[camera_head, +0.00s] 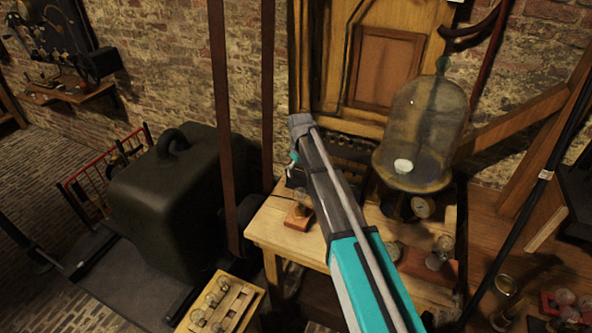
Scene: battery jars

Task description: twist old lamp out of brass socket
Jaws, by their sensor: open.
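A small wooden block (297,218) stands near the left edge of the wooden table (272,230), with what looks like a glass lamp (302,198) upright on it. The brass socket under the lamp is too small to make out clearly. My arm reaches in from the lower right, over the table. My gripper (292,172) hangs at the arm's far end, above the lamp and slightly to its left. It is small and dark here; it is open, and it appears apart from the lamp. My arm hides part of the table to the right of the block.
A large glass bell jar (425,130) stands on the table's right side. Round glass pieces stand near the right front (440,252). A wooden tray (252,290) with several lamps sits in front, lower left. A big dark weight-shaped block (165,205) stands left.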

